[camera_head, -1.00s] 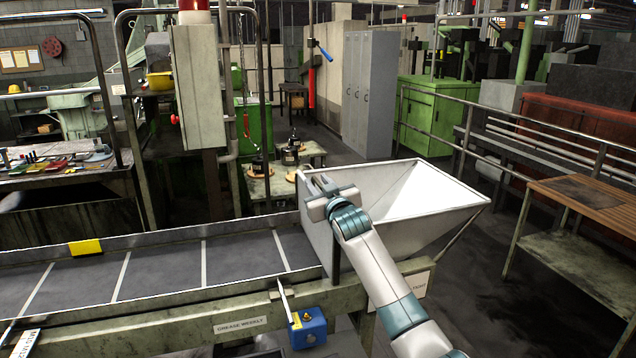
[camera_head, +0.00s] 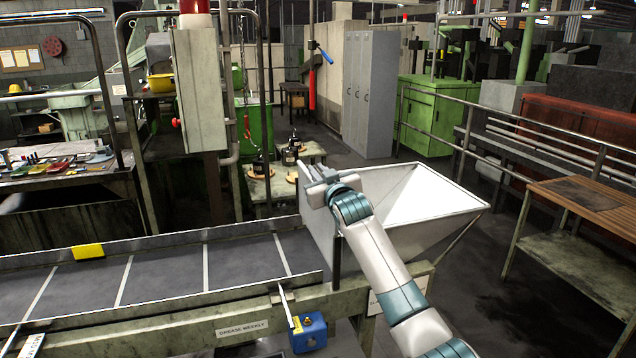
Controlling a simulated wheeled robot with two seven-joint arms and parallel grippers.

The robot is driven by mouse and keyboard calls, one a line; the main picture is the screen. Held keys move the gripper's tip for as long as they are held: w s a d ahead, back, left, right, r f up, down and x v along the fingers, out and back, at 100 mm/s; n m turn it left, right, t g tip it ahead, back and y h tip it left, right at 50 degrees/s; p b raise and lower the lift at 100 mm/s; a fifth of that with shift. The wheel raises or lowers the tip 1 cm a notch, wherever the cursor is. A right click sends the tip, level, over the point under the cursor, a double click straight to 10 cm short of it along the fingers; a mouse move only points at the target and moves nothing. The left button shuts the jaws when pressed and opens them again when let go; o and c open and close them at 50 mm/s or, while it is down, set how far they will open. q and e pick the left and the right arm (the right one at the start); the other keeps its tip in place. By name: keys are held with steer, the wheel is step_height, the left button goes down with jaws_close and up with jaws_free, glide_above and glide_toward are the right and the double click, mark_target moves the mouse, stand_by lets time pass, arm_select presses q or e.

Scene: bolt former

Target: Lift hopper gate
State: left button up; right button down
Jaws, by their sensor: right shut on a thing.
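The hopper (camera_head: 425,195) is a pale, funnel-shaped bin at the end of the conveyor. Its gate (camera_head: 317,232) appears as an upright pale plate on the hopper's left side, facing the belt. My right gripper (camera_head: 314,172) is at the top edge of this plate and is shut on it. The wrist hides part of the gate's top and of the near hopper rim. The grip itself is small and partly hidden. My left gripper is out of view.
The conveyor belt (camera_head: 165,271) runs left from the hopper, with low side rails. A blue box with a lever (camera_head: 309,332) hangs on the near side. A grey control cabinet (camera_head: 199,88) stands behind the belt. A wooden-topped bench (camera_head: 590,205) is at right.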

step_height(320, 180, up, 4)
steer(key=shift+f, duration=0.2)
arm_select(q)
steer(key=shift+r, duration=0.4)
arm_select(e)
steer(key=shift+f, duration=0.1)
steer(key=c, duration=1.8)
jaws_free()
steer(key=shift+f, duration=0.1)
steer(key=shift+c, duration=0.2)
steer(key=shift+d+f, duration=0.1)
steer(key=shift+d, duration=0.05)
steer(key=shift+f, duration=0.1)
